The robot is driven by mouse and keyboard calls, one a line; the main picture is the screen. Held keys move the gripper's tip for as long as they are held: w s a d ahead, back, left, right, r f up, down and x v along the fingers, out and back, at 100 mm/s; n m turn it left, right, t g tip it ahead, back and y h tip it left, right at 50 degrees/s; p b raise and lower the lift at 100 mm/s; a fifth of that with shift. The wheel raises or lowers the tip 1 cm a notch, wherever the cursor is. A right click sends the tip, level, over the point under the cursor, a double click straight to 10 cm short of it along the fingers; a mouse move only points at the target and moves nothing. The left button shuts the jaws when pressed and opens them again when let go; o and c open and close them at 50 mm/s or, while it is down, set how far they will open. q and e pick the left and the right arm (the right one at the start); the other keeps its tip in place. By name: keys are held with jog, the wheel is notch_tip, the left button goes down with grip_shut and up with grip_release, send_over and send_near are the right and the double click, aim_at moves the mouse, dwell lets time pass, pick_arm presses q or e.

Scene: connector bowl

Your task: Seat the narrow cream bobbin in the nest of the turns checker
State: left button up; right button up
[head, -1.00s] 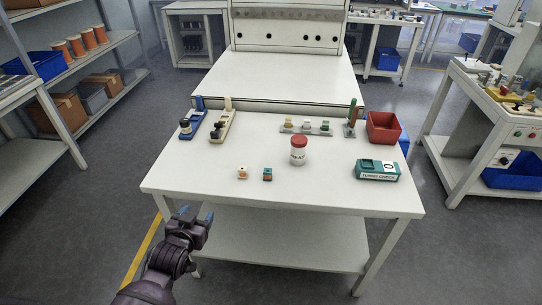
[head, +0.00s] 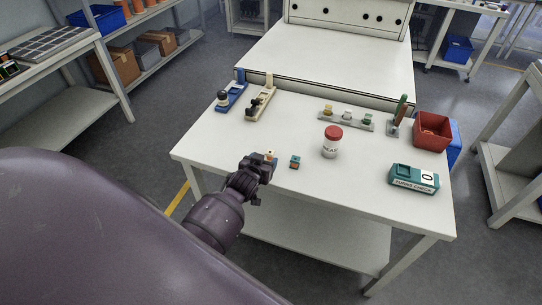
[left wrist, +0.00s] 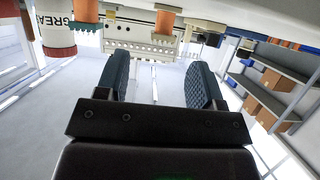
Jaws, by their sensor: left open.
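A small cream bobbin with orange winding (head: 270,154) stands on the table near its front edge; my left gripper partly covers it in the head view. An orange-wound bobbin with a cream flange also shows at the top of the left wrist view (left wrist: 165,20). My left gripper (head: 262,166) is open, just in front of this bobbin and apart from it; both fingers show with nothing between them in the left wrist view (left wrist: 158,85). The teal turns checker (head: 414,181) sits at the right front, its display reading 0. Its nest is too small to make out clearly. My right gripper is out of view.
A teal-flanged bobbin (head: 295,162) stands right of the cream one. A red-lidded grease jar (head: 332,143) is behind. A grey rack (head: 357,124), a red bin (head: 432,132), and blue (head: 232,97) and cream (head: 259,104) fixtures line the back. The table between jar and checker is clear.

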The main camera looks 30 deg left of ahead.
aim_at(269, 154)
pick_arm(q)
jog(key=shift+x, duration=2.85)
jog(key=shift+a, duration=0.15)
jog(key=shift+c, duration=0.4)
jog(key=c, duration=0.9)
